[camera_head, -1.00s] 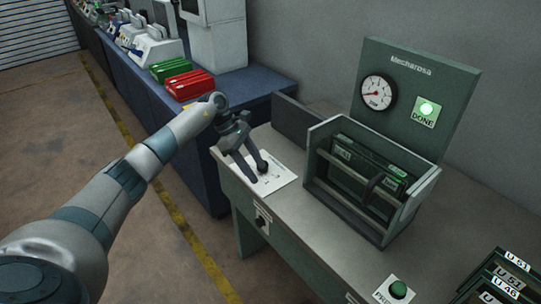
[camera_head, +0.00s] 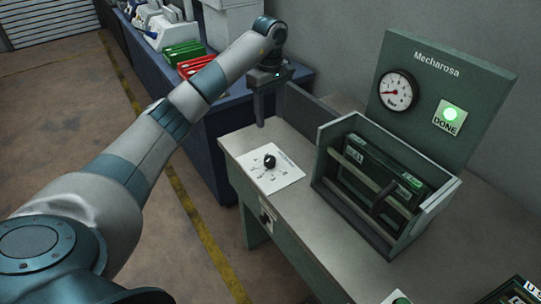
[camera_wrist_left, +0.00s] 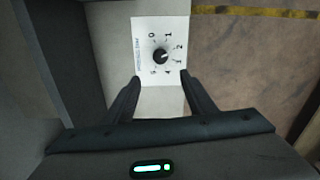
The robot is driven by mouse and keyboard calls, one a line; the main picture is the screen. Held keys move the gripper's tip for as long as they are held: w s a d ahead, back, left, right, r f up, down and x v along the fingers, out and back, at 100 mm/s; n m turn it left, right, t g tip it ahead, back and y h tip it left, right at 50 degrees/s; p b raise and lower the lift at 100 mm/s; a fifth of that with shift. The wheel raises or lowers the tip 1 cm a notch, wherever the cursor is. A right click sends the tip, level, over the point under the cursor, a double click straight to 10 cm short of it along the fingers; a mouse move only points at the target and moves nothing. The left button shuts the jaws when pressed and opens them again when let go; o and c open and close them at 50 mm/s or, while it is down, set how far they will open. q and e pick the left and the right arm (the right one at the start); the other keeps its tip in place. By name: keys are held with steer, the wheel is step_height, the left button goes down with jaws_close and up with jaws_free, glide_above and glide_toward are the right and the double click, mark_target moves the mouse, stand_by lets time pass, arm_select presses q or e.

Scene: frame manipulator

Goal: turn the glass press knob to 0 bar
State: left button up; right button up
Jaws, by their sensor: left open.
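The black knob (camera_head: 269,161) sits on a white dial card (camera_head: 286,181) at the left end of the press table. The wrist view shows the knob (camera_wrist_left: 160,56) with numbers from 0 upward around it; its pointer is too small to read surely. My left gripper (camera_head: 261,122) is above and behind the knob, clear of it. In the wrist view its two fingers (camera_wrist_left: 160,84) are apart, with nothing between them, and the knob lies beyond their tips. The round gauge (camera_head: 397,90) on the Mecharosa panel has its red needle pointing left. My right gripper is not in view.
A green DONE lamp (camera_head: 450,115) glows beside the gauge. An open-topped press box (camera_head: 325,160) holding framed panels stands right of the card. A dark upright plate (camera_head: 309,114) stands behind the card. Red and green items lie on the blue bench (camera_head: 217,133).

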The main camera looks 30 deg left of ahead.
mark_target(270, 159)
arm_select(q)
step_height(270, 159, down, 15)
steer(key=p, duration=0.4)
steer(key=shift+s+f, duration=0.1)
steer(key=shift+f, duration=0.1)
steer(key=shift+f+p, duration=0.4)
steer(key=shift+f, duration=0.45)
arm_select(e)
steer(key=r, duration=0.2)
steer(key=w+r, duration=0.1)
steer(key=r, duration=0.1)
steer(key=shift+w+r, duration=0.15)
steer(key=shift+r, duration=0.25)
arm_select(q)
steer(key=c, duration=1)
